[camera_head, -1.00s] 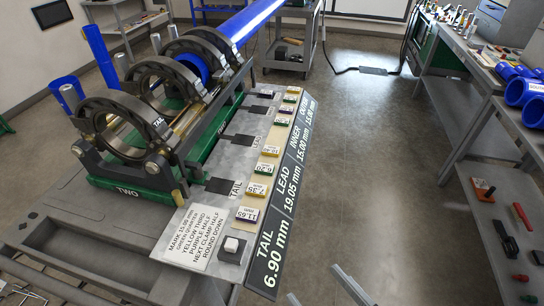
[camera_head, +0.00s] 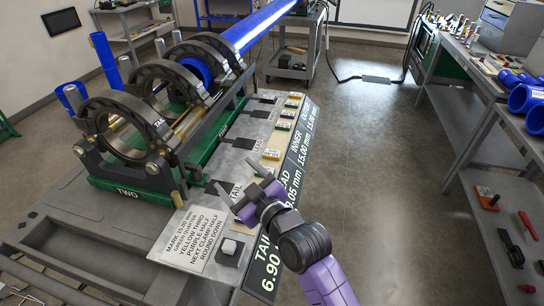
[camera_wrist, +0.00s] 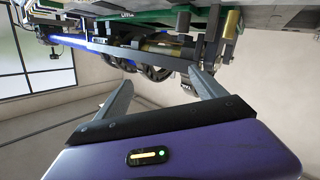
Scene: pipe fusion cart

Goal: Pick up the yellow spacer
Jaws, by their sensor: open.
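Labelled spacers stand in a row on the cart's sloping panel in the head view. A yellow spacer (camera_head: 271,154) shows just beyond my gripper (camera_head: 234,174). The nearer spacers in the row are partly or fully hidden by my gripper and wrist. My gripper is open and empty, its two fingers spread above the near part of the panel and pointing toward the clamps. The wrist view shows both fingers (camera_wrist: 157,82) apart, with nothing between them and no spacer that I can make out.
The clamp fixture (camera_head: 145,125) with its blue pipe (camera_head: 248,25) stands left of the row. A white-topped button (camera_head: 229,247) is at the panel's near end. A workbench (camera_head: 478,75) with blue pipe pieces is on the right. Open floor lies between.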

